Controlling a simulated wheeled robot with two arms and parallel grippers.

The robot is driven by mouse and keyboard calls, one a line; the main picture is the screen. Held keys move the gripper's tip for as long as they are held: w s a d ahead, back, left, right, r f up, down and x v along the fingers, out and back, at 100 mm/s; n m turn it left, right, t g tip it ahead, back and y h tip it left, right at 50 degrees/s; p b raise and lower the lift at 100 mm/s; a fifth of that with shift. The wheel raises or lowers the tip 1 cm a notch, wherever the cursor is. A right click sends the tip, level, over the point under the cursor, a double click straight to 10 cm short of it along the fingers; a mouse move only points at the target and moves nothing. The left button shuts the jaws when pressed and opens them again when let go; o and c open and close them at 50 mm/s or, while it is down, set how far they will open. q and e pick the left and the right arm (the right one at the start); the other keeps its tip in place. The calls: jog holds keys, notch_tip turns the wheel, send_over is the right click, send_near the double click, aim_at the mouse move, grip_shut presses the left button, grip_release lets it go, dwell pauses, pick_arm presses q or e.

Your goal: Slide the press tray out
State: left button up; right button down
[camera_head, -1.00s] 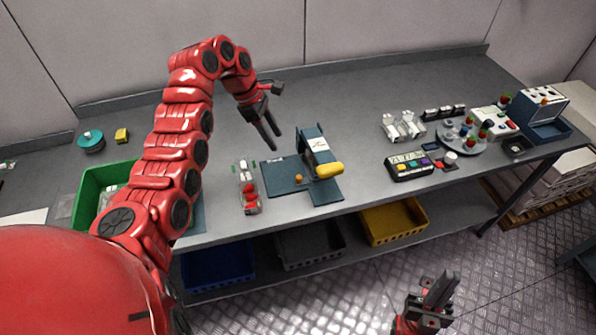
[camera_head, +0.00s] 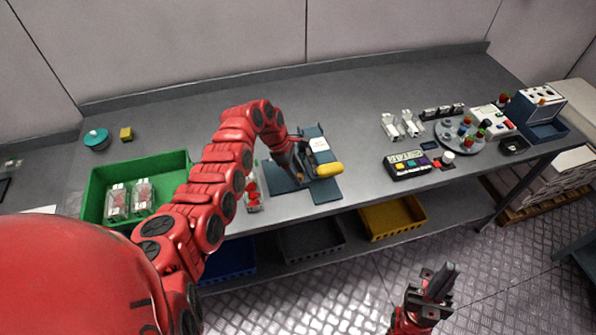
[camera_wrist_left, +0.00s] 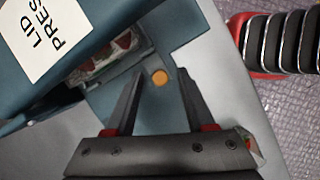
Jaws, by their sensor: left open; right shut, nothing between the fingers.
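The lid press (camera_head: 320,146) is a blue-grey frame with a yellow handle (camera_head: 329,169); its white label (camera_wrist_left: 45,35) reads LID PRESS in the left wrist view. Its flat blue-grey tray (camera_wrist_left: 155,108) carries an orange knob (camera_wrist_left: 159,77). A clear box with red berries (camera_wrist_left: 118,50) sits under the press head, partly hidden. My left gripper (camera_wrist_left: 161,72) is open, pointing down over the tray, with its fingers on either side of the knob; contact cannot be told. In the head view my left gripper (camera_head: 296,176) partly covers the tray. My right gripper (camera_head: 440,282) is shut and empty, away from the table.
A clear berry box (camera_head: 253,197) stands left of the press. A green crate (camera_head: 97,178) holds clear boxes at the left. The back of the table is clear.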

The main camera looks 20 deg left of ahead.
pick_arm(q)
jog(key=shift+c, duration=0.2)
grip_shut()
dwell(1.4)
